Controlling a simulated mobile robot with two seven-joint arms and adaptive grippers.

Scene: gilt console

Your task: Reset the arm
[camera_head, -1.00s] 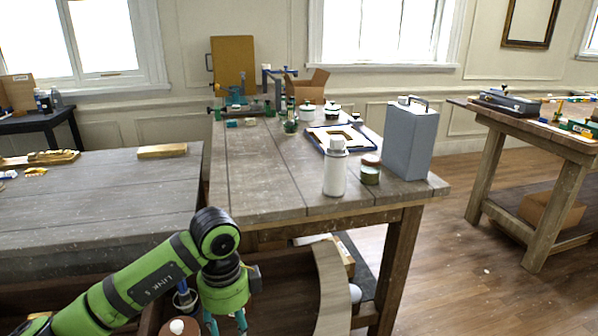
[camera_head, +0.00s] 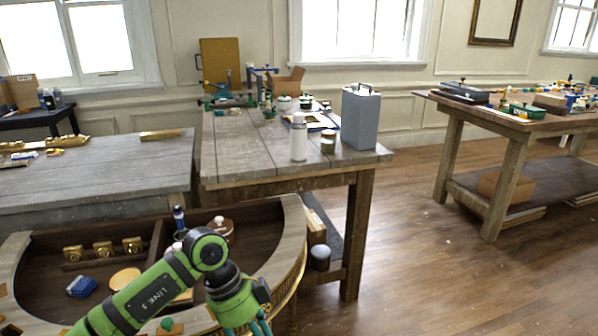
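My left arm, green and dark grey, comes in from the lower left over the curved gilt console (camera_head: 293,240). Its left gripper (camera_head: 258,328) points down at the bottom edge of the head view. Teal fingers show there, but their tips are cut off, so I cannot tell whether they are open or shut. My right gripper is not in view. Inside the console's dark recess lie a blue object (camera_head: 82,286), several gold fittings (camera_head: 103,249), a round yellow disc (camera_head: 125,278) and a brown-and-white jar (camera_head: 221,228).
A wooden workbench (camera_head: 240,150) behind carries a white bottle (camera_head: 298,138), a small tin (camera_head: 328,142) and a grey metal can (camera_head: 360,118). A grey table (camera_head: 90,172) stands left, another bench (camera_head: 500,122) right. The wooden floor (camera_head: 420,260) at right is clear.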

